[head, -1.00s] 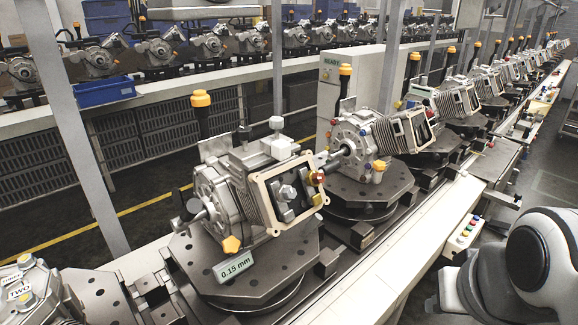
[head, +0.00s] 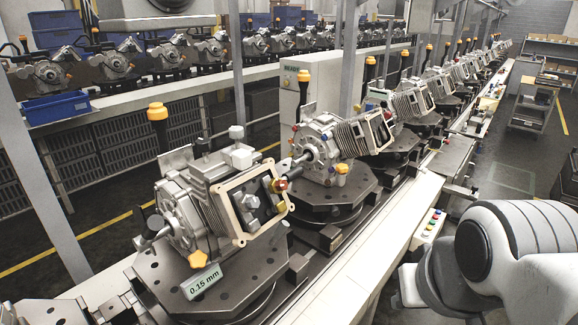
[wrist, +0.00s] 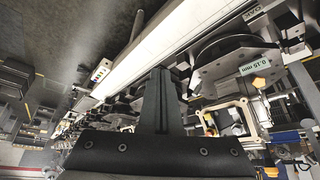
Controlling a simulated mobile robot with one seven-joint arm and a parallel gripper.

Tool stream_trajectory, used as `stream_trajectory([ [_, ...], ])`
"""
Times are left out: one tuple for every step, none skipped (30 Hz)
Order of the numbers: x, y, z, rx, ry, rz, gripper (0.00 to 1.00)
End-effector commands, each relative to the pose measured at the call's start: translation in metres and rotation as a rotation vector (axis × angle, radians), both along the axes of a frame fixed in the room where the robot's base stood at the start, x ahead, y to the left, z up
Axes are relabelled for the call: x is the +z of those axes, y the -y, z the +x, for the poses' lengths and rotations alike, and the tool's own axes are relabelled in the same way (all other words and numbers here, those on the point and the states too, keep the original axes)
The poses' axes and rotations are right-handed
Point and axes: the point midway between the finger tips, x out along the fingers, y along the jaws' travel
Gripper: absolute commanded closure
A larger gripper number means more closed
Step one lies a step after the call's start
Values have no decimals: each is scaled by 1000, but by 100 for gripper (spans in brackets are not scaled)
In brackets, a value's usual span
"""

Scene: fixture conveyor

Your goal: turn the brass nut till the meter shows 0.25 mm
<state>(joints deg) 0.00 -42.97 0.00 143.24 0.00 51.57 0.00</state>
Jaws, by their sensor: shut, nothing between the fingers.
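The nearest engine (head: 190,215) sits on a dark round fixture, its open valve box framed by a pale gasket (head: 238,228). At the box's right edge is a small brass-coloured nut with a red part beside it (head: 281,185); its fine shape is too small to tell. The meter (head: 202,281) on the fixture's front reads 0.15 mm; it shows upside down in the wrist view (wrist: 255,67). In the wrist view my gripper (wrist: 158,75) is shut and empty, apart from the engine, with the valve box (wrist: 232,122) to its right. The head view does not show my gripper.
More engines on fixtures (head: 335,195) follow along the line to the back right. Orange-capped posts (head: 158,125) rise beside the engines. The aisle floor at right is mostly clear.

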Motion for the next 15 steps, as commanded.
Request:
stream_trajectory([
  [0, 0, 0, 0, 0, 0, 100],
  [0, 0, 0, 0, 0, 0, 100],
  [0, 0, 0, 0, 0, 0, 100],
  [0, 0, 0, 0, 0, 0, 100],
  [0, 0, 0, 0, 0, 0, 100],
  [0, 0, 0, 0, 0, 0, 100],
  [0, 0, 0, 0, 0, 0, 100],
  [0, 0, 0, 0, 0, 0, 100],
  [0, 0, 0, 0, 0, 0, 100],
  [0, 0, 0, 0, 0, 0, 95],
  [0, 0, 0, 0, 1, -1, 89],
  [-1, 2, 2, -4, 6, -3, 82],
  [-1, 3, 4, -9, 13, -6, 77],
  [-1, 5, 8, -16, 25, -11, 71],
  [-2, 10, 15, -27, 46, -22, 64],
])
